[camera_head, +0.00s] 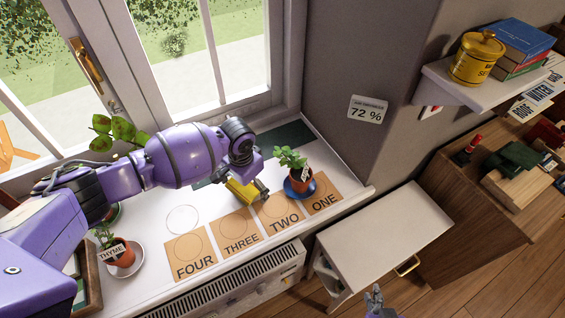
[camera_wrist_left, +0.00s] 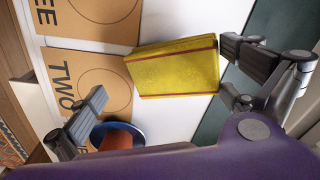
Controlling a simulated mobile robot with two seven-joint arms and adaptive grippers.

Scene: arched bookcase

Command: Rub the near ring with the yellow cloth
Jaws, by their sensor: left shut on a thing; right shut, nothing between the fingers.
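My left gripper (camera_head: 250,183) is shut on the yellow cloth (camera_head: 241,192), a flat yellow block with dark red edging in the left wrist view (camera_wrist_left: 175,68). It is over the sill just behind cards TWO and THREE; I cannot tell whether the cloth touches the sill. A faint ring (camera_head: 182,220) is marked on the white sill behind card FOUR, left of the cloth. Any other ring on the sill is hidden behind my arm. My right gripper (camera_head: 376,301) is shut and empty at the bottom edge, away from the sill.
Cards FOUR (camera_head: 190,258), THREE (camera_head: 240,233), TWO (camera_head: 279,212) and ONE (camera_head: 322,193) line the sill's front. A potted plant (camera_head: 300,181) on a blue saucer stands close right of the cloth. A thyme pot (camera_head: 118,253) stands at left. A radiator (camera_head: 240,285) is below.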

